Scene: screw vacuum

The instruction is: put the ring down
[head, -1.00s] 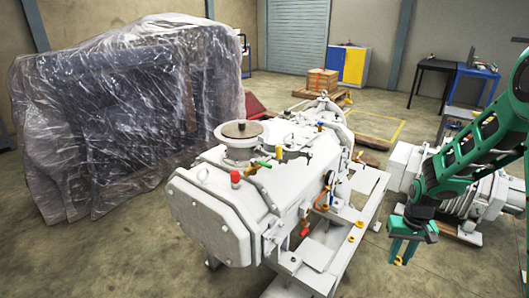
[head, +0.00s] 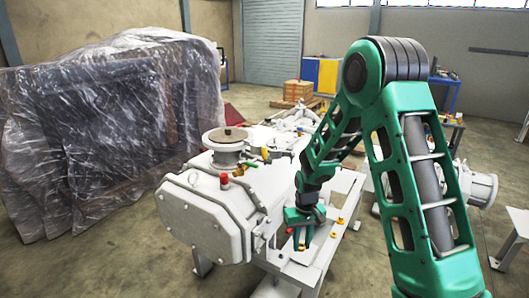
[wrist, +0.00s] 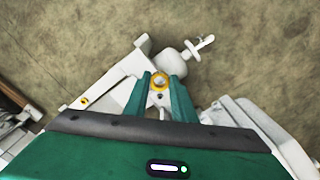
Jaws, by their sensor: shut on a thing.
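The ring (wrist: 159,81) is small and yellow, and it sits between the fingertips of my gripper (wrist: 160,88) in the wrist view. My gripper is shut on it, and its centre hole shows. In the head view my gripper (head: 303,240) points down over the white base frame of the vacuum machine, with a speck of yellow at its tips. I cannot tell whether the ring touches the frame beneath it.
The white vacuum machine (head: 205,222) stands left of my gripper. Its white frame (head: 342,190) carries other small yellow pieces (head: 340,221). A plastic-wrapped bulk (head: 95,130) fills the left. Open floor (head: 400,285) shows at the lower right.

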